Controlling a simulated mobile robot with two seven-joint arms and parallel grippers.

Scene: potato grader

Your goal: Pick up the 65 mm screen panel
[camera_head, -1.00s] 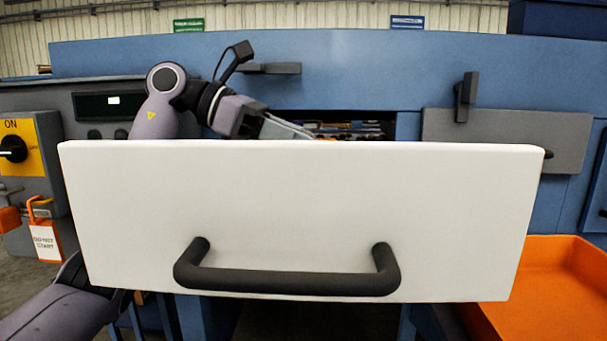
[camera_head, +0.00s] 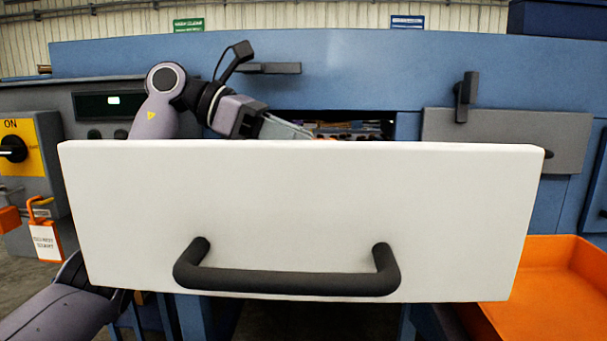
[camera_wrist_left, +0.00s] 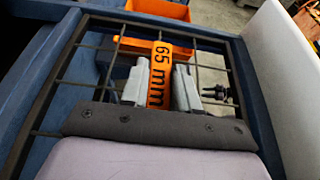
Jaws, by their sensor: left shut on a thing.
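The 65 mm screen panel shows in the left wrist view as a dark frame with thin grid bars (camera_wrist_left: 205,57). It carries an orange label reading "65 mm" (camera_wrist_left: 160,65). My left gripper (camera_wrist_left: 157,88) is shut on the screen panel, with one grey finger on each side of the label; the exact contact is unclear. In the head view my left gripper (camera_head: 305,131) reaches toward a dark opening in the blue machine, and its tips are partly hidden behind a white panel. The screen panel is hidden there. My right gripper is not in view.
The large white panel (camera_head: 300,195) with a black handle (camera_head: 285,282) fills the head view's middle. The blue machine (camera_head: 360,70) stands behind. An orange bin (camera_head: 550,270) is at the right, a control box (camera_head: 30,150) at the left.

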